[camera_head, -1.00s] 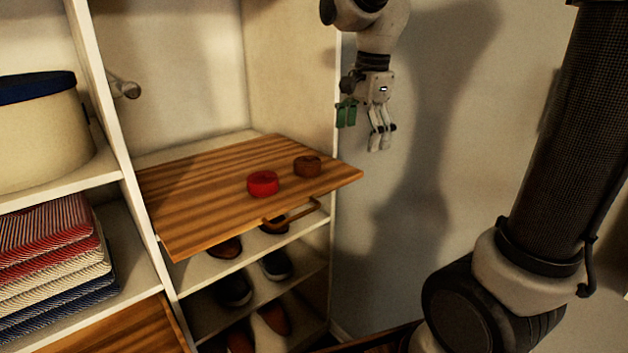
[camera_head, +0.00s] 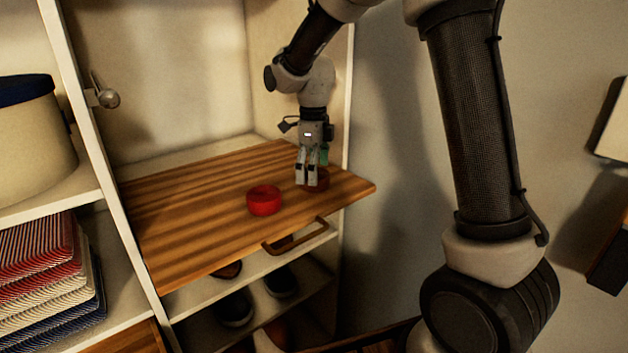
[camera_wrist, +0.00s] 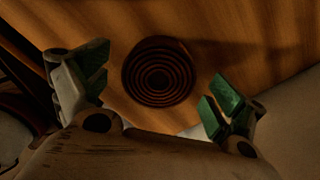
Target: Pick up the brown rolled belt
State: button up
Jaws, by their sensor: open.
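The brown rolled belt (camera_head: 322,180) lies on the right part of a striped wooden board, partly hidden behind my gripper in the head view. In the wrist view the belt (camera_wrist: 158,72) shows from above as a dark coil of rings. My gripper (camera_head: 306,184) points down just over or beside the belt; the exact gap is hard to tell. In the wrist view my gripper (camera_wrist: 155,93) is open, with green-padded fingers wide apart on either side of the coil and nothing between the pads.
A red rolled belt (camera_head: 264,200) lies to the left on the same wooden board (camera_head: 190,215), which has a handle (camera_head: 295,238) at its front. Shoes (camera_head: 236,308) stand on shelves below. A white upright panel (camera_head: 110,190) stands left; folded striped cloths (camera_head: 40,265) lie beyond it.

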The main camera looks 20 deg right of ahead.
jog(key=shift+f, duration=0.15)
jog(key=shift+c, duration=0.2)
jog(key=c, duration=1.1)
